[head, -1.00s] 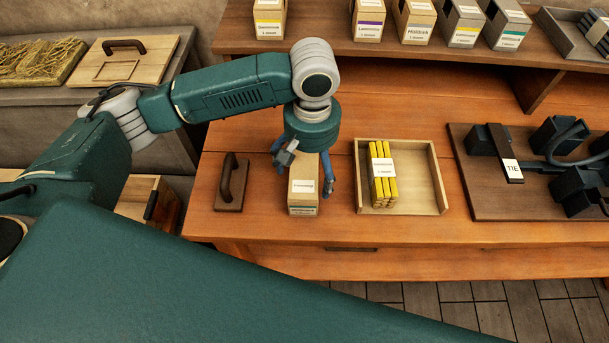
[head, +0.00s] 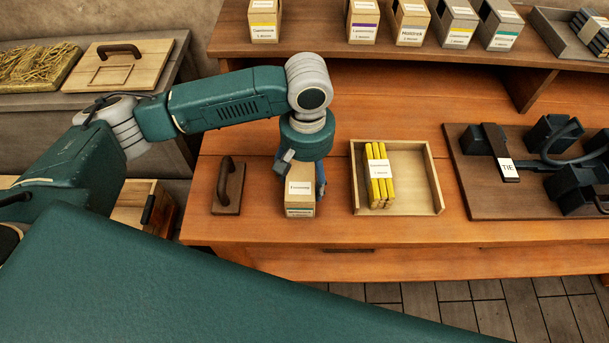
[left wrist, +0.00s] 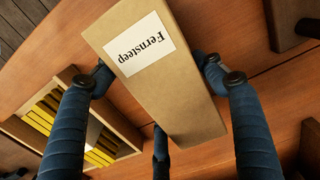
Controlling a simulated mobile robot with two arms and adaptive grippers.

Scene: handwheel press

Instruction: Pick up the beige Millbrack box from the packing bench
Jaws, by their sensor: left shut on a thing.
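A tall beige box (head: 300,197) stands on the packing bench (head: 265,238) near its front edge. In the left wrist view its top label reads "Fernsteep" (left wrist: 140,45). Its front label has a teal stripe, but its text is too small to read surely. My left gripper (head: 303,172) comes down over the box and is shut on it, with blue fingers on both sides. I cannot tell any gap between the box and the bench. My right gripper is not in view.
A light wooden tray (head: 436,190) with bundled yellow sticks (head: 379,177) lies right of the box; a brown handled board (head: 227,187) lies left. A dark fixture board (head: 485,200) is farther right. Several labelled boxes (head: 411,25) stand on the back shelf (head: 330,42).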

